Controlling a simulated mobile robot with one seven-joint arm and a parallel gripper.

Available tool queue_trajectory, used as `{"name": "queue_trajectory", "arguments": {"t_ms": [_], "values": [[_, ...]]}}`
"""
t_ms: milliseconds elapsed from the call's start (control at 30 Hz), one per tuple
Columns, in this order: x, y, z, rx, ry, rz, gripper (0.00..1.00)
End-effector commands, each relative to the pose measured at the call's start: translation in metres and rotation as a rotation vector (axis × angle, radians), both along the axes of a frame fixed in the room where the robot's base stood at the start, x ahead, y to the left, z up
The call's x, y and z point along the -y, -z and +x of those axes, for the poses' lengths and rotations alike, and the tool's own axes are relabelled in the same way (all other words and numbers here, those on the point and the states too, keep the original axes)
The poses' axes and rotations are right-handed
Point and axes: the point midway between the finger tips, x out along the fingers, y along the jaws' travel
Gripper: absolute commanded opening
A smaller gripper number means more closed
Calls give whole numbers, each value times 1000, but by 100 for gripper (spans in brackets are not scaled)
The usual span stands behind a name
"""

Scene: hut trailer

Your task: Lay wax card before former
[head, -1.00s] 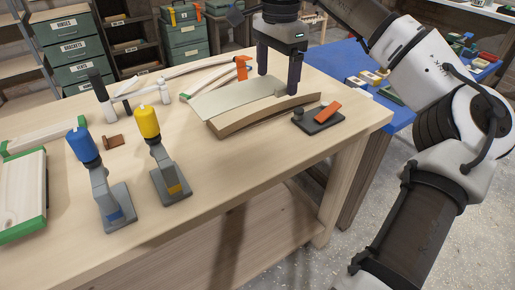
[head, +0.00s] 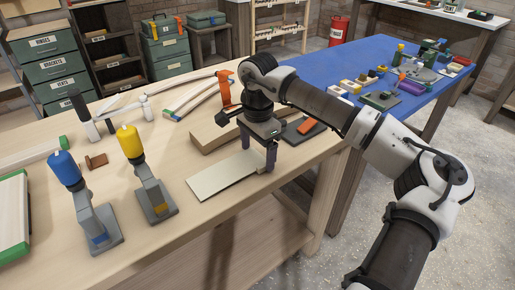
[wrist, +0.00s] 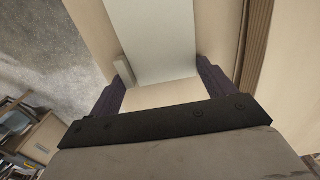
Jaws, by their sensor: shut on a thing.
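The wax card (head: 222,175) is a flat, pale grey-cream sheet near the front edge of the wooden bench, with a small raised block at its right end. My gripper (head: 259,158) points down over that right end and is shut on the card. In the wrist view the card (wrist: 155,40) runs away between my two fingers (wrist: 163,85), and the small block is beside the left finger. The former (head: 215,135), a curved wooden block, stands behind the card, apart from it; its layered edge also shows at the right of the wrist view (wrist: 256,45). I cannot tell whether the card touches the bench.
A dark plate with an orange piece (head: 306,127) is right of the former, partly behind my arm. A blue-topped stand (head: 93,215) and a yellow-topped stand (head: 150,185) are to the left. Curved strips and an orange clamp (head: 224,90) are behind. Bare bench lies left of the card.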

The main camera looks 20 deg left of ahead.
Motion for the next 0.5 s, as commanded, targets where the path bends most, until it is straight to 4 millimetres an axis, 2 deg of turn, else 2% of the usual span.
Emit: {"name": "queue_trajectory", "arguments": {"t_ms": [333,367,500], "values": [[0,5,0,1,0,-1,61],[0,5,0,1,0,-1,84],[0,3,0,1,0,-1,100]]}}
